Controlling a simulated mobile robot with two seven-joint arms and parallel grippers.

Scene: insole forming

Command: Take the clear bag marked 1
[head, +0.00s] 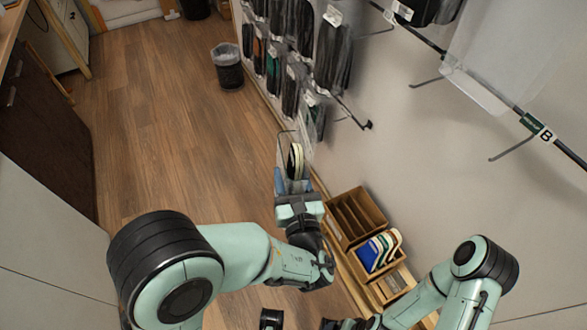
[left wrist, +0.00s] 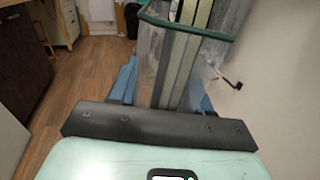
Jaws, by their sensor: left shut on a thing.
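A clear bag (head: 284,148) with a dark green rim stands upright in my left gripper (head: 293,185). It holds long cream, grey-green and dark insoles. In the left wrist view the bag (left wrist: 148,60) is between the blue fingers of the left gripper (left wrist: 165,95), which is shut on it. No number on the bag is readable. My right arm comes in at the lower right of the head view; its hand is cut off by the bottom edge, so its jaws cannot be judged.
Several packed bags (head: 335,55) hang on wall hooks at the upper middle. A rail with a B tag (head: 540,129) runs along the right wall. A bin (head: 229,72) stands on open floor.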

